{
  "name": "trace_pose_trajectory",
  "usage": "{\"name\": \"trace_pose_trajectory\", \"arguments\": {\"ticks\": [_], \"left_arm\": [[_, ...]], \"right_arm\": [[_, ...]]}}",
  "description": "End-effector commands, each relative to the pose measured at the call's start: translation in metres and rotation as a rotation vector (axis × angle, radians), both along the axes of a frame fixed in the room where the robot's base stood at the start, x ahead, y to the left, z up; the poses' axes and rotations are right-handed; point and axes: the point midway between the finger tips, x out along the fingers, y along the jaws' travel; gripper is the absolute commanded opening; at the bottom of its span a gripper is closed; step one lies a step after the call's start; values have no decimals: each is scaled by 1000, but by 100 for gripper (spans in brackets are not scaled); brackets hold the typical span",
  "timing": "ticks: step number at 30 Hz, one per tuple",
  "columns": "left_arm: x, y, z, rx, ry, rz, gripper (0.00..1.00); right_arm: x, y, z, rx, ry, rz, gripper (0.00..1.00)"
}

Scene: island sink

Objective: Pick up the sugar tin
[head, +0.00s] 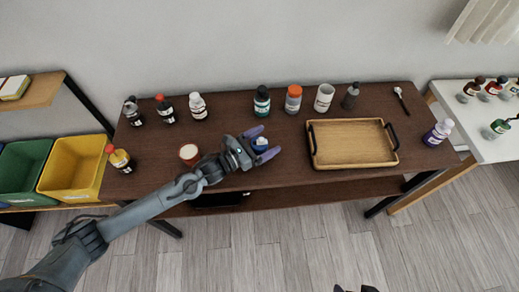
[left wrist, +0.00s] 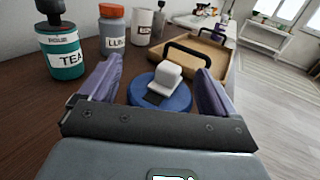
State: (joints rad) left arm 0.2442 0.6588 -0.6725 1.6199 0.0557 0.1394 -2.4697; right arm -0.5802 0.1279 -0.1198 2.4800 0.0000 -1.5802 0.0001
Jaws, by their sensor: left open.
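A round blue tin (left wrist: 172,100) with a blocky white knob on top stands on the dark wooden table. I take it for the sugar tin, but no label on it can be read. In the head view the tin (head: 259,143) is small and partly covered by my gripper. My left gripper (head: 262,146) is open, its purple fingers reaching over the table to either side of the tin. In the left wrist view the gripper (left wrist: 160,70) has the tin between and just ahead of its fingers. I cannot tell whether they touch.
A wooden tray (head: 352,163) with black handles lies to the right. A red-and-white tin (head: 189,153) stands close to my left forearm.

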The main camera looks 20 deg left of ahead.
Motion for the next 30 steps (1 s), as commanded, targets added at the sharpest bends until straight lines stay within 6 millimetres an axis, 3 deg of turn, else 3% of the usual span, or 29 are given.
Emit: {"name": "trace_pose_trajectory", "arguments": {"ticks": [6,18,30], "left_arm": [[0,0,0,1,1,0,91],[0,0,1,-1,-1,0,31],[0,0,7,1,-2,0,31]], "right_arm": [[0,0,0,0,0,0,95],[0,2,0,8,-1,-6,95],[0,3,2,11,0,-7,95]]}}
